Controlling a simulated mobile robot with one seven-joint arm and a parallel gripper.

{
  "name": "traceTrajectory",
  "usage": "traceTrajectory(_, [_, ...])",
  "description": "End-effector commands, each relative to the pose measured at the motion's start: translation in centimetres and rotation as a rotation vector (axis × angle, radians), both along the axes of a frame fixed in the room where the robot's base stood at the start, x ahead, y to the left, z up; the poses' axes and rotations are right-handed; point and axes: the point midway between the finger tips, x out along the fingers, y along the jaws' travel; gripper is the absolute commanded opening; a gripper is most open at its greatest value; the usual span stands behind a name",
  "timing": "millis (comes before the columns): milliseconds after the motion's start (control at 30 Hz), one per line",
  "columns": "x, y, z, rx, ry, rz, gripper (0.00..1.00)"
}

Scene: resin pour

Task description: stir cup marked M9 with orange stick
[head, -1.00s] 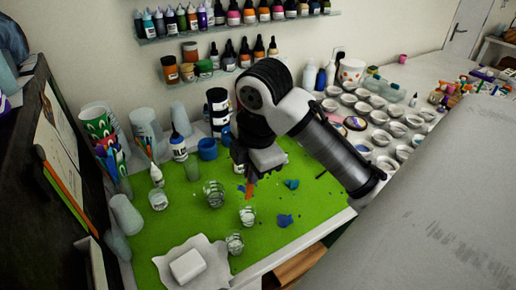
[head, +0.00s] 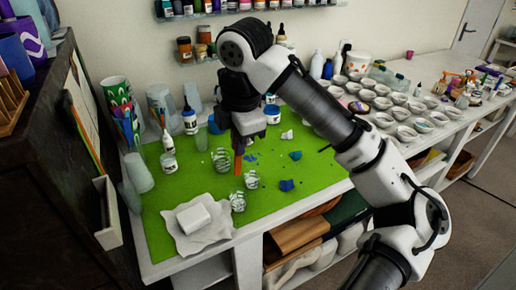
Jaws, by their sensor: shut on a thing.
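My gripper (head: 237,142) points down over the green mat (head: 190,240), shut on an orange stick (head: 238,164). The stick hangs near upright, its lower end between the clear cups. Three small clear cups with dark markings stand on the mat: one left of the stick (head: 221,161), one to its right and nearer (head: 251,180), and one nearest the front edge (head: 238,203). The markings are too small to read, so I cannot tell which cup is M9. I cannot tell whether the stick touches a cup.
A white block (head: 193,219) lies on crumpled paper at the front left. Bottles (head: 190,121) and stacked cups (head: 160,100) line the back left. Many small white bowls (head: 406,133) fill the right side.

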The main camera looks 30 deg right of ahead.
Motion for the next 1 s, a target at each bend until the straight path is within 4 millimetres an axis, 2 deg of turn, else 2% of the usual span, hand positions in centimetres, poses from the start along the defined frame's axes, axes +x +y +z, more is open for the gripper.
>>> traceTrajectory(367, [0.2, 0.6, -0.8, 0.000, -0.001, 0.010, 0.00])
traceTrajectory(900, [-0.9, 0.5, -5.4, -0.001, 0.000, 0.009, 0.00])
traceTrajectory(1000, [-0.6, 0.6, -6.1, 0.002, 0.000, 0.011, 0.00])
